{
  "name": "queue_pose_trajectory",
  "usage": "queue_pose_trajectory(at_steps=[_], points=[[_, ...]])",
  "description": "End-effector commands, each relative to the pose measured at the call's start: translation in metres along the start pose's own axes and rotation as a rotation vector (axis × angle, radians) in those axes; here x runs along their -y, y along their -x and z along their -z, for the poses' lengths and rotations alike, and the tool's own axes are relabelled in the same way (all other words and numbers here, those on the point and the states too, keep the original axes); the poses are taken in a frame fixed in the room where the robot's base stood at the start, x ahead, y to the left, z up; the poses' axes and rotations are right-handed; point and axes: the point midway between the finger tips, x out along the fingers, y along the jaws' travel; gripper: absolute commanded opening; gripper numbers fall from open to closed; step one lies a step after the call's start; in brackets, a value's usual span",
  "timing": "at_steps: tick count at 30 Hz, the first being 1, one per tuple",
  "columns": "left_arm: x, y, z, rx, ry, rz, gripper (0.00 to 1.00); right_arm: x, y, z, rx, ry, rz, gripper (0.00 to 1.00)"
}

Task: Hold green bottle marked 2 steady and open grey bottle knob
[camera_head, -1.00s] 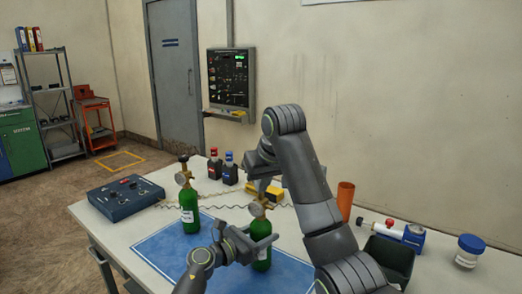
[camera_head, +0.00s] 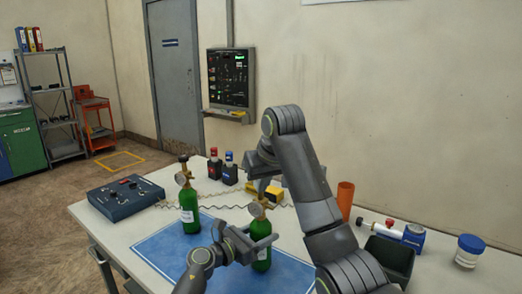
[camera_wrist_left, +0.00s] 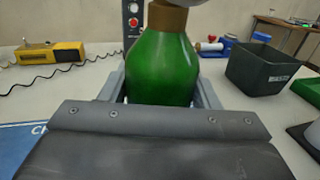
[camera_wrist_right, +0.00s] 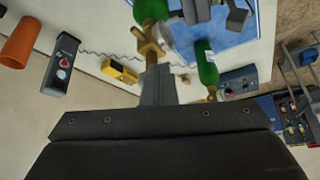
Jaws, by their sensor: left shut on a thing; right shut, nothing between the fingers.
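A green bottle (camera_head: 261,228) stands upright at the right of the blue mat; its number is not readable. My left gripper (camera_head: 254,247) is shut on its body; in the left wrist view the fingers (camera_wrist_left: 160,98) lie on both sides of the green glass (camera_wrist_left: 165,68). Its brass valve (camera_wrist_right: 148,43) shows in the right wrist view. My right gripper (camera_head: 262,184) is shut and empty, just above this valve. Its fingertips (camera_wrist_right: 152,68) point at the valve; I cannot tell whether they touch. The grey knob is not clearly visible. A second green bottle (camera_head: 189,207) stands to the left.
The blue mat (camera_head: 160,250) lies under the bottles. A blue control box (camera_head: 126,196) is at the table's left.

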Motion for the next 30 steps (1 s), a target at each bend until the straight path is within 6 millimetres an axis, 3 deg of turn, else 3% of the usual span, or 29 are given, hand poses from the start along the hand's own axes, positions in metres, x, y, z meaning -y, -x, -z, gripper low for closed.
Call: queue_pose_trajectory(at_steps=[30], points=[[0.001, 0.0, 0.0, -0.001, -0.005, 0.003, 0.1, -0.023, 0.0, -0.001, -0.003, -0.004, -0.003, 0.0]])
